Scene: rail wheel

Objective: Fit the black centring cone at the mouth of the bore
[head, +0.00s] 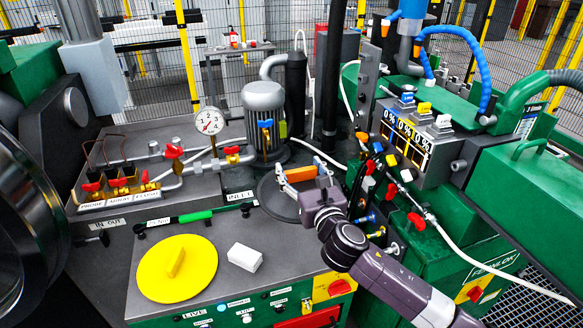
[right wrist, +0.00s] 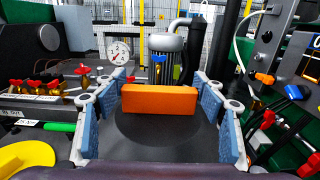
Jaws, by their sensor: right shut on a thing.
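A wide dark round disc, apparently the black centring cone (head: 277,202), shows under my right gripper (head: 304,178) near the back right of the grey bench top. An orange bar (right wrist: 160,100) stands over the disc and lies between the blue finger pads of the right gripper in the right wrist view. The gripper is shut on this bar. Any taper below the disc is hidden, and I cannot tell whether it touches the bench. A large dark shiny wheel (head: 40,215) stands at the far left; its bore mouth is not clearly visible. My left gripper is out of view.
A yellow disc with a bar handle (head: 177,268) and a white block (head: 244,257) lie on the bench. A green-handled tool (head: 195,216) lies behind them. Valves, a gauge (head: 208,121) and a grey motor (head: 264,110) stand behind; a control box (head: 410,135) and hoses crowd the right.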

